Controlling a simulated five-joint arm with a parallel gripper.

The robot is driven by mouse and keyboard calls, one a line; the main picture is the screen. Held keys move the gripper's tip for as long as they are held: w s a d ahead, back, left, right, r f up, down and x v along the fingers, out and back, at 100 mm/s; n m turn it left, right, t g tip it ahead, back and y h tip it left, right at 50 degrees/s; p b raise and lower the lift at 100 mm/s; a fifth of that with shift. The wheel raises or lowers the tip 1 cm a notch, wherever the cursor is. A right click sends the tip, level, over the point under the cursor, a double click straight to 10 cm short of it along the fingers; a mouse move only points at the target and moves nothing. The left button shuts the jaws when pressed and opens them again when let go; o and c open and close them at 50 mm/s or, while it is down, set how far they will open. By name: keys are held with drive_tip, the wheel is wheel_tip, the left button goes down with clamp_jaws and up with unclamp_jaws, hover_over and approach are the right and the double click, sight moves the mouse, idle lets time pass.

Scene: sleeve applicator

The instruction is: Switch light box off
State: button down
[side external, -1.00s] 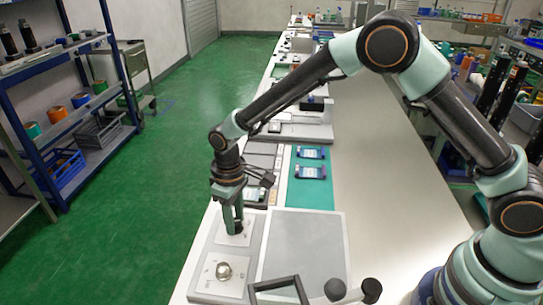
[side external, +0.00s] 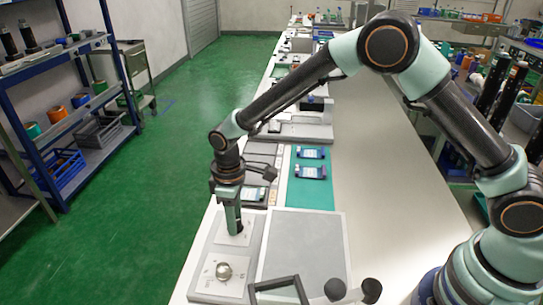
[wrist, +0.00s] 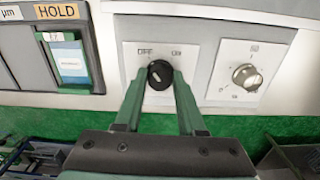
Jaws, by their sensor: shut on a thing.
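The light box (side external: 302,248) has a flat grey panel, with a control strip along its left side in the side view. A black rotary knob (wrist: 159,75) sits on a white plate marked OFF at left and ON at right. My gripper (wrist: 158,82) is shut on this knob, one green finger on each side. In the side view my gripper (side external: 236,232) points down onto the upper white plate (side external: 222,238), and its fingers hide the knob. The knob's pale pointer mark is small, and I cannot tell for sure which label it points to.
A silver knob (side external: 223,271) sits on a second white plate, also seen in the wrist view (wrist: 247,76). A HOLD label (wrist: 57,11) and a blue-labelled piece (wrist: 70,60) are at left there. Blue pieces (side external: 311,172) lie on a teal mat (side external: 310,198).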

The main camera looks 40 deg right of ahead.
drive_tip(key=c, duration=0.5)
unclamp_jaws()
wheel_tip(320, 180, up, 12)
drive_tip(key=shift+r, duration=0.1)
drive_tip(key=s+d+r+m+t, duration=0.2)
drive_tip(key=s+d+r+m, duration=0.2)
drive_tip(key=d+r, duration=0.6)
drive_tip(key=s+d+m+t, duration=0.3)
drive_tip(key=s+d+m, duration=0.1)
drive_tip(key=s+d, duration=0.6)
drive_tip(key=shift+s+d+r+t, duration=0.2)
drive_tip(key=shift+s+d+t, duration=0.1)
drive_tip(key=shift+s+d, duration=0.15)
